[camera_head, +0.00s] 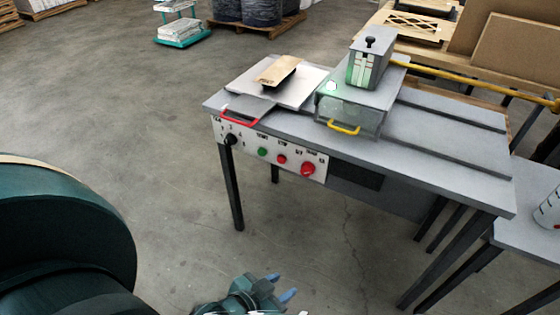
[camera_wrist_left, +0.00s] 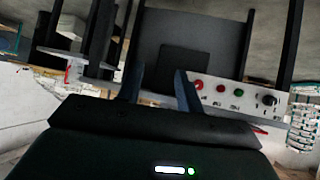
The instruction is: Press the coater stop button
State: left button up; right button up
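The coater (camera_head: 350,110) is a grey bench machine with a white control panel (camera_head: 245,160) on its front left. The panel carries a black knob (camera_head: 231,139), a green button (camera_head: 262,152), a small red button (camera_head: 281,159) and a larger red button (camera_head: 308,168). The labels are too small to read surely. My left gripper (camera_head: 280,286) is at the bottom, below and in front of the panel, apart from it. In the left wrist view the gripper (camera_wrist_left: 156,80) is open and empty. The small red button (camera_wrist_left: 220,88) shows there, upside down, right of the fingers. My right gripper is out of view.
A red handle (camera_head: 240,119) and a yellow handle (camera_head: 344,128) sit along the coater's front edge. A grey side table (camera_head: 525,225) stands at the right. Bare floor (camera_head: 180,150) lies left of the coater, with table legs below it.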

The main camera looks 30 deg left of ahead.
pick_arm(q)
grip_shut()
dwell(1.5)
